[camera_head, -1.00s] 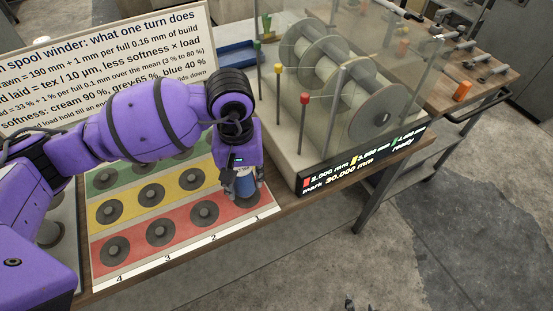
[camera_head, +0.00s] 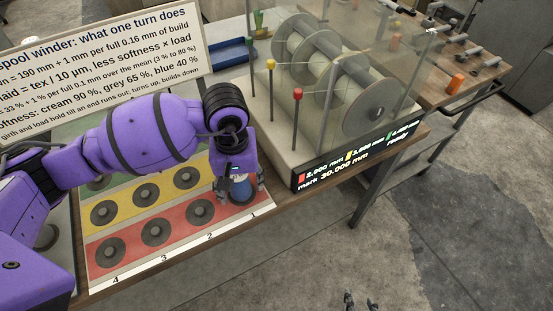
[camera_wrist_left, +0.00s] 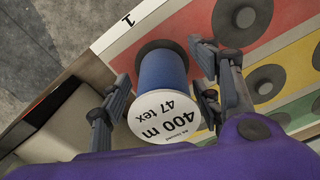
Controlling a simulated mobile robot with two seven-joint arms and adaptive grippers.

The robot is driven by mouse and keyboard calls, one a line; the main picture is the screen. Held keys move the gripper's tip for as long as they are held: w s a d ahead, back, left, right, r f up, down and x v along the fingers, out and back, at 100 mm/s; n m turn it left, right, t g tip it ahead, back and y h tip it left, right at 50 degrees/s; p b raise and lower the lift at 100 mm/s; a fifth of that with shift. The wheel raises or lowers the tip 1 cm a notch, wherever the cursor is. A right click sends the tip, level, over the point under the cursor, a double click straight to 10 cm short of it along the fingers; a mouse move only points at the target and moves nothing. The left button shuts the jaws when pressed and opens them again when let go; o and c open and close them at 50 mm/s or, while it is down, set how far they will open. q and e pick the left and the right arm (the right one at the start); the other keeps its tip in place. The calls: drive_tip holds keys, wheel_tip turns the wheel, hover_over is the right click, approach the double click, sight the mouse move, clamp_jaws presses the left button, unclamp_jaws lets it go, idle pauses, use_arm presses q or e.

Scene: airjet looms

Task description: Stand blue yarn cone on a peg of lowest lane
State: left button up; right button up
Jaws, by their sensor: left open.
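The blue yarn cone (camera_head: 242,190) stands at position 1, the right end of the red lane (camera_head: 175,239), which is nearest the table's front edge. In the left wrist view the cone (camera_wrist_left: 163,78) shows its white end, marked 400 m 47 tex, and a dark disc at its far end. The peg inside it is hidden. My left gripper (camera_head: 241,194) is open, its fingers on either side of the cone; in the wrist view gaps show beside it. Small dark tips at the bottom edge of the head view look like my right gripper (camera_head: 360,301).
Other red-lane discs (camera_head: 156,233) and the yellow-lane discs (camera_head: 146,195) carry no cones. A glass-cased winder (camera_head: 345,85) with upright colored pins stands close right of the cone. A sign board (camera_head: 100,65) stands behind. Floor is clear in front.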

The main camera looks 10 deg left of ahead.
use_arm(q)
wheel_tip(320, 180, up, 12)
drive_tip(key=shift+r, duration=0.15)
idle(0.4)
